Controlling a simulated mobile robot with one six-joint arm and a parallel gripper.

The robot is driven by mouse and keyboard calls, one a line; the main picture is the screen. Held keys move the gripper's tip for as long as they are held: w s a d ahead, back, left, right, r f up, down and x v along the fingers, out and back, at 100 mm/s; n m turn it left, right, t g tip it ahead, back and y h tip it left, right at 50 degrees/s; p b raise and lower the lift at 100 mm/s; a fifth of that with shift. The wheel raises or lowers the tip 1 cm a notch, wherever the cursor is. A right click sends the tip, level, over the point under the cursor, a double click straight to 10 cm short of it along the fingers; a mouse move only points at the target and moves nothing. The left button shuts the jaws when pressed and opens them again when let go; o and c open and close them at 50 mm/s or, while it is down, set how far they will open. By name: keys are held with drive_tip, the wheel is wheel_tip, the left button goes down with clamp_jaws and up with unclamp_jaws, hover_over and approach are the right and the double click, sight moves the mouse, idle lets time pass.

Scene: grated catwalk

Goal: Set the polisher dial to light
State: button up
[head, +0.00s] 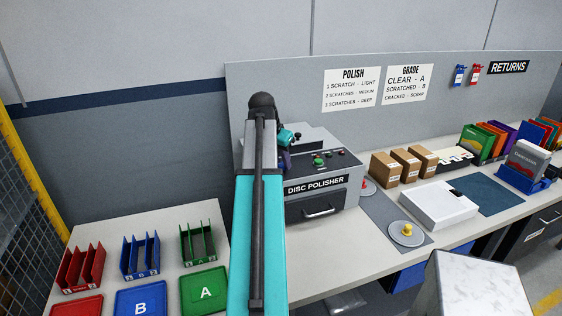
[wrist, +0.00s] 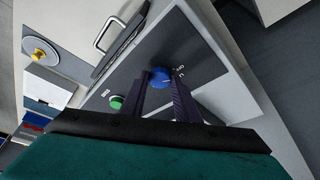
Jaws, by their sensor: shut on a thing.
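The grey disc polisher (head: 345,190) stands on the bench, with a dark control panel on its sloped top. Its blue dial (wrist: 160,76) shows in the wrist view between the dark fingers of my gripper (wrist: 161,90). The fingers are shut on the dial, one on each side. Small white marks sit beside the dial, too small to read, and I cannot tell which setting it points to. In the head view my gripper (head: 284,160) is at the panel's left part, partly behind my arm, and the dial is hidden.
A green button (head: 319,161) sits near the dial; it also shows in the wrist view (wrist: 116,102). The polisher's front has a drawer handle (head: 321,211). A disc with a yellow hub (head: 408,233), a white box (head: 438,205) and brown boxes (head: 386,169) stand to the right.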

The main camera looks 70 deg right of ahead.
drive_tip(key=shift+m, duration=0.3)
drive_tip(key=m, duration=0.1)
drive_tip(key=m+g, duration=0.1)
drive_tip(key=m, duration=0.1)
drive_tip(key=shift+w+d+y, duration=0.15)
drive_tip(key=shift+w+y, duration=0.05)
drive_tip(key=shift+y, duration=0.1)
drive_tip(key=shift+d+m+g+y+b, duration=0.1)
drive_tip(key=shift+m+g+y+b, duration=0.5)
drive_tip(key=shift+m, duration=1.4)
drive_tip(key=o, duration=1)
drive_tip(key=shift+o, duration=0.2)
drive_tip(key=shift+w+r, duration=0.1)
